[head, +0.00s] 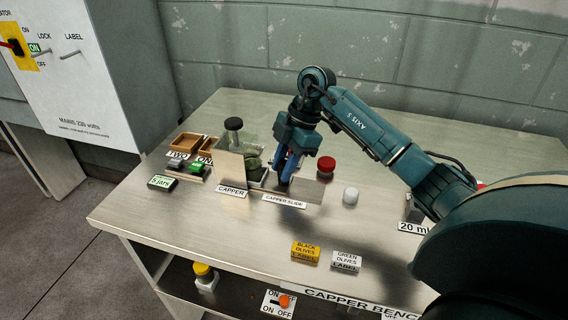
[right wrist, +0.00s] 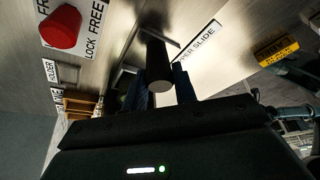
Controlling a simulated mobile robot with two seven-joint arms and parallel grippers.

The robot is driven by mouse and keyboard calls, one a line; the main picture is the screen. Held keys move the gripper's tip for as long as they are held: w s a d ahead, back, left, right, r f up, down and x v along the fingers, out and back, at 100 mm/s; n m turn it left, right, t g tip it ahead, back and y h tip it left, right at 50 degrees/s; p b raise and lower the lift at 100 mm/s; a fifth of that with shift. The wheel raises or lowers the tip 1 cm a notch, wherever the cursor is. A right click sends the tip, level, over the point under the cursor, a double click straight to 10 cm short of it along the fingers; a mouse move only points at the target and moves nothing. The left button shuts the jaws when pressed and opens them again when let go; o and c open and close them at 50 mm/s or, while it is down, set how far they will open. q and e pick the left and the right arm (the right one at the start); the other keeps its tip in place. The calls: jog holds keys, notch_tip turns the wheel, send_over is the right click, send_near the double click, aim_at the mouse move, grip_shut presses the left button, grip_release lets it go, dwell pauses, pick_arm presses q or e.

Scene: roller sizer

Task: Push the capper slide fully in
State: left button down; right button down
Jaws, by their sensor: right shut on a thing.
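My right gripper (head: 285,178) points down over the slide. In the right wrist view its blue fingers are around a dark cylindrical knob (right wrist: 158,64), shut on it. The fingers partly hide the slide, so how far in it sits is unclear. My left gripper is not in view.
A red knob (head: 326,166) and a white knob (head: 350,196) stand right of the slide. Yellow (head: 305,252) and white (head: 346,261) label blocks lie near the front. Wooden trays (head: 185,144) and buttons are at left.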

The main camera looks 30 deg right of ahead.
aim_at(269, 179)
jog(key=shift+w+a+r+p, duration=0.1)
jog(key=shift+w+a+p, duration=0.7)
jog(key=shift+w+a, duration=0.55)
jog(key=c, duration=1.1)
grip_release()
jog(key=shift+w+d, duration=0.1)
jog(key=shift+w, duration=0.05)
jog(key=v, duration=1.3)
jog(key=shift+d+p, duration=0.1)
jog(key=shift+p, duration=0.3)
